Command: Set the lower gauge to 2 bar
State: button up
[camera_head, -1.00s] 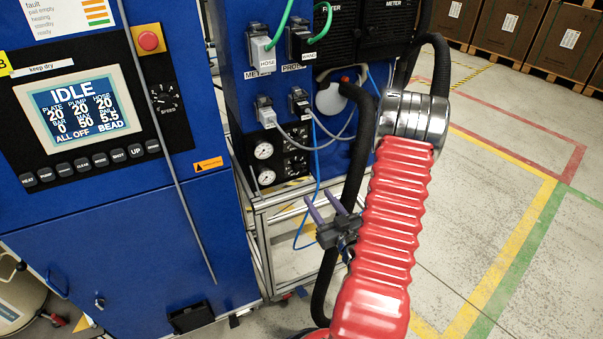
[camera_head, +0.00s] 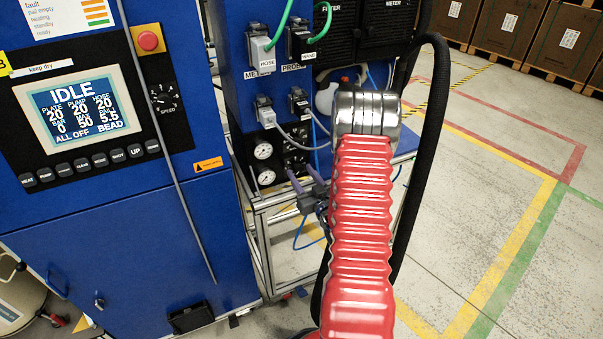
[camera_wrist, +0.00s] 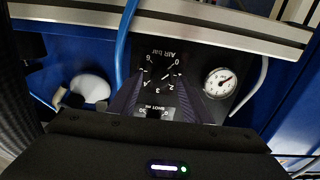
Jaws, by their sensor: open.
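The lower gauge (camera_head: 266,177) is a small white round dial on the blue cabinet, below a similar upper gauge (camera_head: 262,150). My gripper (camera_head: 302,172) is open in front of the black knob panel. In the wrist view its two dark purple fingers (camera_wrist: 160,76) lie either side of the AIR bar dial's centre. Contact cannot be told.
A SHOT ml dial (camera_wrist: 154,112) is partly hidden by my gripper. A blue tube (camera_wrist: 124,45) runs close by the fingers. Plugged grey cables (camera_head: 265,112) hang above the gauges. A metal frame (camera_head: 262,225) stands below. Open floor (camera_head: 500,230) lies to the right.

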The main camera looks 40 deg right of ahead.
jog(key=shift+w+d, duration=0.15)
jog(key=shift+w, duration=0.35)
